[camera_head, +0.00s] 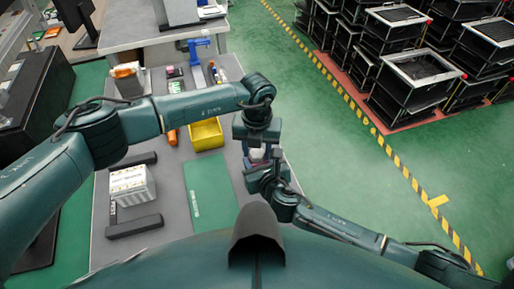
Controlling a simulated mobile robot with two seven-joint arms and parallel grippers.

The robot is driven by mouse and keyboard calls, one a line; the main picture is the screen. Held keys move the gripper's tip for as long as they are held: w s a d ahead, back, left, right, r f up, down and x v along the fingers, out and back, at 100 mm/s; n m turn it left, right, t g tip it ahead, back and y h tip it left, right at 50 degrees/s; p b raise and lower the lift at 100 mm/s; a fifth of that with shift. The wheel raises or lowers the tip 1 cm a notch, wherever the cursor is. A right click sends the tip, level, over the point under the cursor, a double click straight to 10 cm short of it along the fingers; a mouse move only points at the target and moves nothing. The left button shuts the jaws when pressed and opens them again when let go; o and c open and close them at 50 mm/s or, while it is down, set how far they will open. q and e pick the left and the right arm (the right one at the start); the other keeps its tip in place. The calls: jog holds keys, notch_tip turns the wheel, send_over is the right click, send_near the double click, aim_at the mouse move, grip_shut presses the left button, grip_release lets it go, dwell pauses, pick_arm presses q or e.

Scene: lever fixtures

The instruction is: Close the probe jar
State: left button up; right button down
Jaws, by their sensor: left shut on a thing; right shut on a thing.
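The probe jar (257,156) shows only as a small pale patch with a dark part between my two grippers, near the table's right edge. Most of it is hidden. My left gripper (256,146) comes down from above and is shut at the jar's top. My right gripper (262,168) comes from below right and is shut at the jar's lower part. The grippers are close together, one over the other. I cannot make out a separate lid or whether it sits on the jar.
A yellow bin (206,135), a green mat (211,190) and a white box (131,185) between dark bars are on the grey table (170,205). A blue lever fixture (197,68) and small items stand farther back. Black crates (415,65) stand on the floor at right.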

pick_arm(q)
jog(key=o, duration=1.1)
jog(key=shift+d, duration=0.1)
jog(key=shift+r, duration=2.25)
